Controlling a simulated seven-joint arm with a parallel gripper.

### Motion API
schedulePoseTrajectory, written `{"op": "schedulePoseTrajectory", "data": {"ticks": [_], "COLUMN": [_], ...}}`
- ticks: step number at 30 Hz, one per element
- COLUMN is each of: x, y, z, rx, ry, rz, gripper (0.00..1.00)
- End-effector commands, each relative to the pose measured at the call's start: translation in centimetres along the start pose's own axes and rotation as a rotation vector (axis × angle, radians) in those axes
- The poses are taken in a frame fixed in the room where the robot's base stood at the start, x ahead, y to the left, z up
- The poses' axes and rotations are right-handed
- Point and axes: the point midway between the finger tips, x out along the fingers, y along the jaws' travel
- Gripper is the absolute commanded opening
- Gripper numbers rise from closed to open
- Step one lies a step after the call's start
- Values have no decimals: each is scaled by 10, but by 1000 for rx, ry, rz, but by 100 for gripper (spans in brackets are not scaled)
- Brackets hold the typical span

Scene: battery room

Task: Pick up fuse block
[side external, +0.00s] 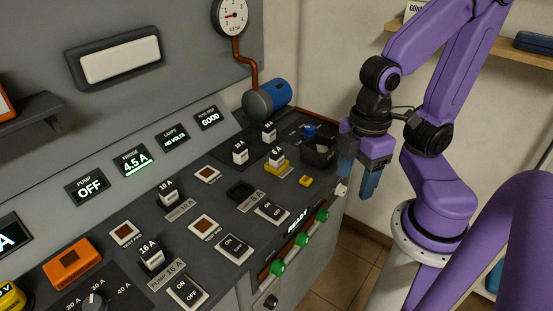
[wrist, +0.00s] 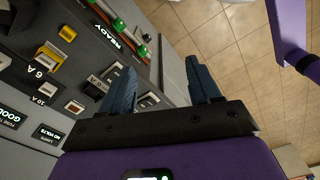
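Several fuse blocks with white tops and black bodies stand on the dark panel in the side view. One marked 6 A (side external: 277,157) sits at a yellow base. Others are a 10 A block (side external: 239,153), one behind it (side external: 269,132), a block at mid-panel (side external: 168,195) and a 16 A block (side external: 152,258). In the wrist view a block with yellow edging (wrist: 48,57) lies left of my fingers, beside a 6 A label. My gripper (side external: 357,190) is off the panel's right end, fingers pointing down. It is open and empty, with a clear gap between the blue fingers (wrist: 155,66).
The panel also carries ON/OFF switches (side external: 234,249), an empty-looking dark socket (side external: 241,191) and a black bin (side external: 318,152) near my gripper. Green-ended fittings (side external: 303,239) line its front edge. Tiled floor (side external: 345,255) lies below.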

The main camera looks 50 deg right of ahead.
Motion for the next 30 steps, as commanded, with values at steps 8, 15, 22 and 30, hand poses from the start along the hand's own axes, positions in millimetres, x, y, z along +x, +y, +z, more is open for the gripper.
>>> {"op": "schedulePoseTrajectory", "data": {"ticks": [8, 15, 22, 30], "x": [0, 4, 15, 33], "y": [0, 29, 85, 151], "z": [0, -26, -70, -114], "rx": [-1, -52, -153, -266], "ry": [-2, -108, -327, -604], "rz": [1, 64, 163, 235], "gripper": [62, 62, 62, 62]}}
